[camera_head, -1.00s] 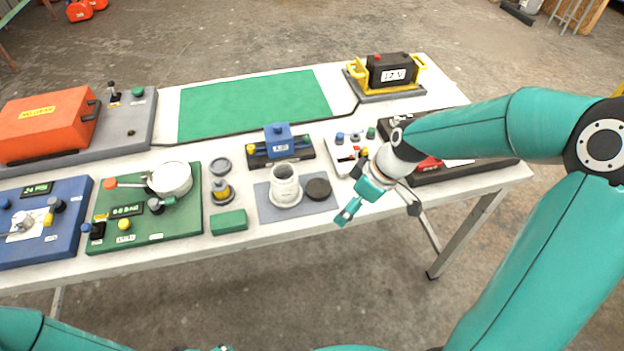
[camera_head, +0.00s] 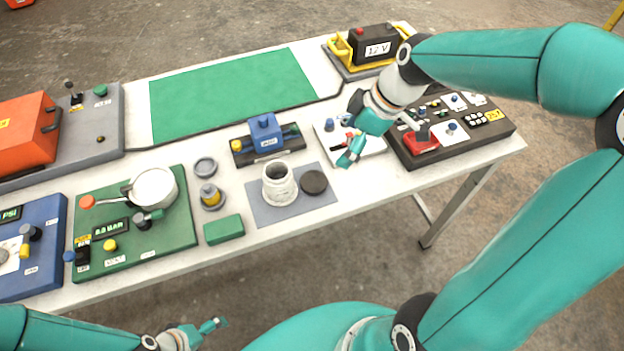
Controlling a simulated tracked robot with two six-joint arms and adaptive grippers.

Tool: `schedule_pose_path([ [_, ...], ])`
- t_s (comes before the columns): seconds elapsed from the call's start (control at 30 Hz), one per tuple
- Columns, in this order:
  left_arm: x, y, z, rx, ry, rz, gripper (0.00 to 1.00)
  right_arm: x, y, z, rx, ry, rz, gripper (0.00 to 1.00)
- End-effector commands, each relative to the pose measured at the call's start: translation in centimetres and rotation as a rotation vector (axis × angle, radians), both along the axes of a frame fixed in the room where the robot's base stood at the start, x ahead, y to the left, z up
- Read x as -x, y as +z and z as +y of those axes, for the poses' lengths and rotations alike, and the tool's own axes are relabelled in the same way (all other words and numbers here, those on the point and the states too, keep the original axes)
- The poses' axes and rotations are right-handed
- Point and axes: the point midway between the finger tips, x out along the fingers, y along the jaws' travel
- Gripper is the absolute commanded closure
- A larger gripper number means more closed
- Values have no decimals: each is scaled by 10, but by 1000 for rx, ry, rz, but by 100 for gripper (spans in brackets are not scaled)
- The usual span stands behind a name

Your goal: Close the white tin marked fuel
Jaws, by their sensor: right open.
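The white tin (camera_head: 279,188) stands upright on a grey mat (camera_head: 262,214) near the table's front edge. Its round top is open and dark inside; its lettering is too small to read. A round black lid (camera_head: 314,182) lies flat on the mat just right of the tin, apart from it. My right gripper (camera_head: 350,134) is open and empty, up and to the right of the lid, over the white panel. My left gripper (camera_head: 212,327) is low in the picture, in front of the table and away from the tin; its jaw opening is unclear.
A green block (camera_head: 224,230) and a small jar with yellow contents (camera_head: 210,194) stand left of the mat. A blue vise-like device (camera_head: 265,132) is behind the tin. A black control panel (camera_head: 412,156) lies right. The green sheet (camera_head: 230,92) at the back is clear.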

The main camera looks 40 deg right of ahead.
Motion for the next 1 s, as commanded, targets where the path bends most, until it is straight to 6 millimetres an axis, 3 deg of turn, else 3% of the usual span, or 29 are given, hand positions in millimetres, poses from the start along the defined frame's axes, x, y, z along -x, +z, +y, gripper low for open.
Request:
schedule_pose_path([
  [0.17,0,1,0,0,0,0,6,-6,-21,7,-3,3,7,3],
  [0.6,0,7,0,0,0,-1,6,-30,-98,28,-2,4,5,3],
  [1.0,0,7,0,0,0,-1,6,-34,-106,31,-1,4,0,3],
])
